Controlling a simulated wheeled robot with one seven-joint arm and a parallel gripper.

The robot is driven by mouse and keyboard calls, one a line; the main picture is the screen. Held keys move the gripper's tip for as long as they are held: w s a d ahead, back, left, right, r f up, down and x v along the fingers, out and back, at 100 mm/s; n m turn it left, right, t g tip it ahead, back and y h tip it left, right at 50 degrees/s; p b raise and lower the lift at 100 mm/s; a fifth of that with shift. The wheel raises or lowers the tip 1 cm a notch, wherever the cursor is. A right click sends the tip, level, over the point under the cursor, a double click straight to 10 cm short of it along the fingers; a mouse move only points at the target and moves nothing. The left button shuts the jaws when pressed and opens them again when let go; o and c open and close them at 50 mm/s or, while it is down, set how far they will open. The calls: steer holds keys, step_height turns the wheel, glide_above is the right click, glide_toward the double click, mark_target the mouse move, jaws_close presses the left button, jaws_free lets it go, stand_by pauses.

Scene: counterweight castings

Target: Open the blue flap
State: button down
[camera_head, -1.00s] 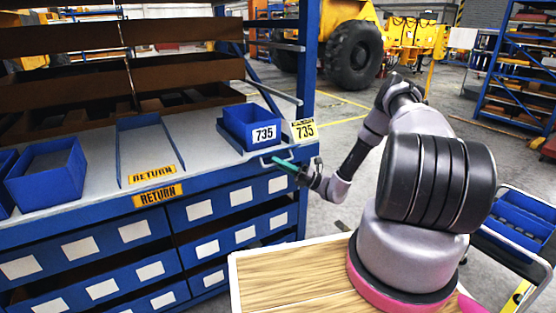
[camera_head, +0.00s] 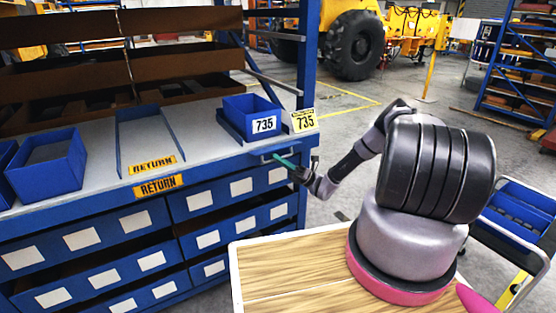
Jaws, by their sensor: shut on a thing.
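The blue flap (camera_head: 240,161) looks to be the front panel at the bench edge below the bin marked 735. It stands about upright, flush with the bench front as far as I can tell. Its pale bar handle (camera_head: 267,154) is near the flap's right end. My gripper (camera_head: 283,160) reaches it from the right, with its teal fingers shut on the handle. The exact contact is small and partly hidden by the fingers.
A blue bin marked 735 (camera_head: 251,116) stands on the bench (camera_head: 195,121) just above the handle. A blue upright (camera_head: 307,70) rises close behind my gripper. Labelled drawers (camera_head: 199,200) fill the bench below. Floor (camera_head: 345,120) is clear right of the bench.

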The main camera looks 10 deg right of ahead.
steer(key=c, duration=0.9)
jaws_free()
steer(key=v, duration=1.1)
